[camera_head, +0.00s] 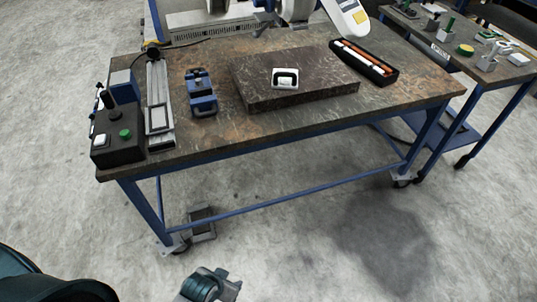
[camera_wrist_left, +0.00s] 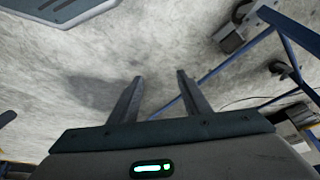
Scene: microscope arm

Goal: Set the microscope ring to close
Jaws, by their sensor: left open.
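Part of a white and grey machine, probably the microscope (camera_head: 295,10), shows at the top edge of the head view, behind the workbench's far side; its upper part is cut off. I cannot make out the microscope ring or its setting. My left gripper (camera_head: 224,282) is low at the bottom of the head view, in front of the bench and far from the microscope. My right gripper is not in view.
The workbench (camera_head: 240,139) bears a control box (camera_head: 118,137) with a green button, a metal rail (camera_head: 158,90), a blue fixture (camera_head: 201,92), a stone slab (camera_head: 310,97) with a small white part (camera_head: 285,78), and a black tray (camera_head: 385,77). A side cart (camera_head: 480,75) stands right.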

